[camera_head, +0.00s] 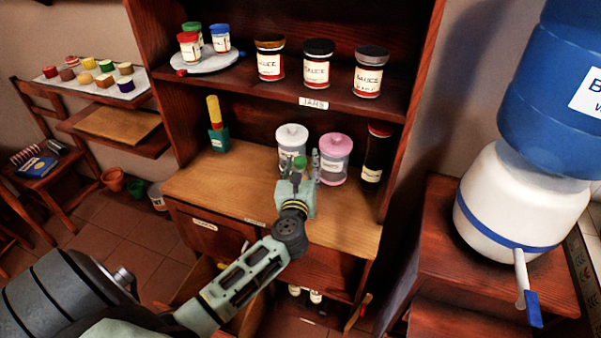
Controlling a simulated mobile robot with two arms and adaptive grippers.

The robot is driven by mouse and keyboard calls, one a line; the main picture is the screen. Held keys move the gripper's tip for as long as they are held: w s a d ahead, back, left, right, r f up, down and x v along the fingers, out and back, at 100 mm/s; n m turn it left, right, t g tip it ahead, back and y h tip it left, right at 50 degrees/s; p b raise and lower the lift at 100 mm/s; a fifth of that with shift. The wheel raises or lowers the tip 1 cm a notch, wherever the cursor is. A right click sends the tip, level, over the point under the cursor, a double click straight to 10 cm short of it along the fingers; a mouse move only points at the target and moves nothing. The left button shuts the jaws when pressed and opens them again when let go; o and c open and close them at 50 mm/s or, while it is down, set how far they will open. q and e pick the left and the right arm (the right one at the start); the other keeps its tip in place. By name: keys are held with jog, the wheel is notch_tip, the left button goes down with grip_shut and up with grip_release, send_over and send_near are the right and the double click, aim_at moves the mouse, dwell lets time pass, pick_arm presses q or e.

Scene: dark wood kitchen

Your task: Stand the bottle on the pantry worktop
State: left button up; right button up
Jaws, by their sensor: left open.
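The pantry worktop (240,185) is the light wood surface in the middle of the dark shelf unit. My left gripper (300,166) is over it, open, with its fingers pointing to the back. A small green top (299,161) shows between the fingers. It may be the bottle's cap, but the gripper hides what is below it, and I cannot tell whether it stands on the worktop. A dark bottle-like container (374,160) with a red top and pale label stands at the worktop's right end. My right gripper is not in view.
Behind the gripper stand a white-lidded jar (291,140) and a pink-lidded jar (335,158). A teal holder (219,139) with a yellow handle is at the left. Sauce jars (317,64) line the shelf above. The worktop's front left is clear.

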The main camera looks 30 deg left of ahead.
pick_arm(q)
jog(key=b+v, duration=0.2)
jog(key=v, duration=1)
jog(key=shift+b, duration=0.4)
jog(key=d+f+m+h, duration=0.2)
jog(key=d+f+m, duration=0.1)
jog(key=f+m, duration=0.55)
jog(key=d+f+m+h, duration=0.2)
jog(key=f+m+h, duration=0.1)
jog(key=f+m, duration=0.55)
jog(key=s+d+f+m+g+h, duration=0.25)
jog(key=s+f+m, duration=0.35)
jog(key=f, duration=0.5)
jog(key=s+d+f+m+g+h, duration=0.15)
jog(key=s+d+f+m, duration=0.25)
jog(key=f+m, duration=0.45)
jog(key=s+a+f+m+g, duration=0.1)
jog(key=s+f+m+g, duration=0.2)
jog(key=s+f, duration=0.4)
jog(key=s+a+f+m+g, duration=0.1)
jog(key=s+f+m+g, duration=0.3)
jog(key=s, duration=1)
jog(key=s+a+f+m+g, duration=0.1)
jog(key=s+f+m+g, duration=0.2)
jog(key=s+f+m, duration=0.4)
jog(key=s+f, duration=0.2)
jog(key=s, duration=0.2)
jog(key=shift+s+f+y, duration=0.15)
jog(key=shift+f+y, duration=0.15)
jog(key=shift+y, duration=0.1)
